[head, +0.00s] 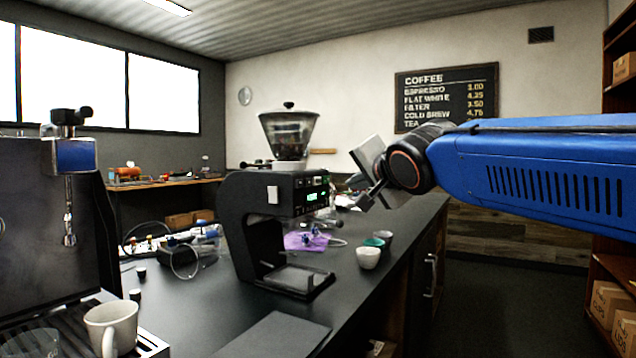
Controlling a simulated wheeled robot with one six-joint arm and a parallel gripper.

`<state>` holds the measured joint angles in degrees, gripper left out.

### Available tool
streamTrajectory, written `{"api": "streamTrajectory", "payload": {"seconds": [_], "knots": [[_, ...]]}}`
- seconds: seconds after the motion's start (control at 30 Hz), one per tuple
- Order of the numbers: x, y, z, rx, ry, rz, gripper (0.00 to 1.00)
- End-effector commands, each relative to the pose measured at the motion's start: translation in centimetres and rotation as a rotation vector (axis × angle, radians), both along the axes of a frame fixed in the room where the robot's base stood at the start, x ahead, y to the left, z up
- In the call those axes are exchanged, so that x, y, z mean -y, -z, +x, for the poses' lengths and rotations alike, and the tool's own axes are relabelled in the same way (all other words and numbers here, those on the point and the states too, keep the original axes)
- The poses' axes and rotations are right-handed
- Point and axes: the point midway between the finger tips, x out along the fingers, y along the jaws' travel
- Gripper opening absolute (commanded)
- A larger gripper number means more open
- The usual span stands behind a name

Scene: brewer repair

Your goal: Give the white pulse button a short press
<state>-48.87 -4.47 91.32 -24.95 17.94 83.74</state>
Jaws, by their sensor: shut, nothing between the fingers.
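A black coffee grinder (252,215) with a clear bean hopper (289,130) stands on the dark counter. Its front control panel (312,194) faces right, with green lit displays and several small buttons. I cannot make out for certain which small button is the white pulse button. A larger white rectangle (273,195) is on the grinder's near side. My gripper (364,200) is to the right of the panel, at about its height and visibly apart from it in the picture. It is shut and empty; its fingertips are small and partly hard to make out.
An espresso machine (50,220) with a white mug (112,326) is at the left. Small cups (368,257) stand right of the grinder, near a purple cloth (306,241). Cables and small parts lie behind. A dark mat (272,336) lies in front.

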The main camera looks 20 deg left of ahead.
Motion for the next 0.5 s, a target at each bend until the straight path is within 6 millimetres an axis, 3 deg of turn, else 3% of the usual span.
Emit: {"api": "streamTrajectory", "payload": {"seconds": [0.3, 0.5], "knots": [[-3.8, 0.0, 0.3, 0.000, -0.001, -0.001, 0.00], [-5.2, 0.0, 0.4, 0.000, -0.001, -0.001, 0.00]]}}
